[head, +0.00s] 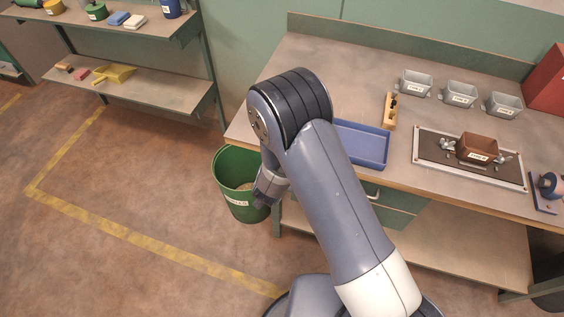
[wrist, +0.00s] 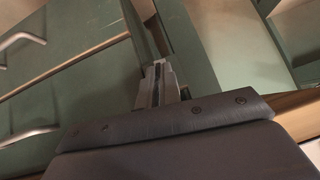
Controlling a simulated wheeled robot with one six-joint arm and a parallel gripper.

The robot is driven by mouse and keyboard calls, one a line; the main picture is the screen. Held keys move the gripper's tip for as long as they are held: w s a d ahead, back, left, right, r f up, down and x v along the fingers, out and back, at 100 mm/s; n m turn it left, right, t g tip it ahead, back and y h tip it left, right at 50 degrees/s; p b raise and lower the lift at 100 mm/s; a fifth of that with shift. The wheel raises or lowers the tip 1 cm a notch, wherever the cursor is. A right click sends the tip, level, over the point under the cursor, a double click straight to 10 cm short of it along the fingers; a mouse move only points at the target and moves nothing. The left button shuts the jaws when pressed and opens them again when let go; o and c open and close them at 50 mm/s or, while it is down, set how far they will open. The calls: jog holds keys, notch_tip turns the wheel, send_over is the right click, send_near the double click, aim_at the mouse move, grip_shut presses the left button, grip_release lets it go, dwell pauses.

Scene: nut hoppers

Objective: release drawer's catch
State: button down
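Green drawers sit under the workbench; one drawer front (head: 395,197) shows in the head view, partly behind my arm, with a pale handle (head: 373,195). In the wrist view, green drawer fronts (wrist: 85,100) fill the left, with bar handles (wrist: 22,40) at the far left. My gripper (wrist: 158,72) points at the green woodwork near the drawers' right edge; its two fingers lie close together with nothing seen between them. The head view shows my gripper (head: 262,200) low, beside the green bin. I cannot make out the catch, nor whether the fingers touch anything.
The green bin (head: 228,196) stands on the floor at the bench's left end. On the bench are a blue tray (head: 362,146), several grey hoppers (head: 416,82) and a brown box (head: 477,149) on a framed board. Open floor (head: 130,195) lies left.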

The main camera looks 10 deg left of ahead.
jog(key=shift+a+n+h+p, duration=0.1)
jog(key=shift+n+h+p, duration=0.35)
jog(key=shift+p, duration=1.25)
jog(key=c, duration=1.6)
grip_release()
jog(key=b+v, duration=0.1)
jog(key=v, duration=0.9)
jog(key=shift+s+a+r, duration=0.2)
jog(key=shift+s+r, duration=0.05)
jog(key=x, duration=1)
jog(key=shift+w+d+f+p, duration=0.2)
jog(key=shift+w+f+p, duration=0.05)
jog(key=shift+f+p, duration=0.05)
jog(key=shift+r, duration=0.1)
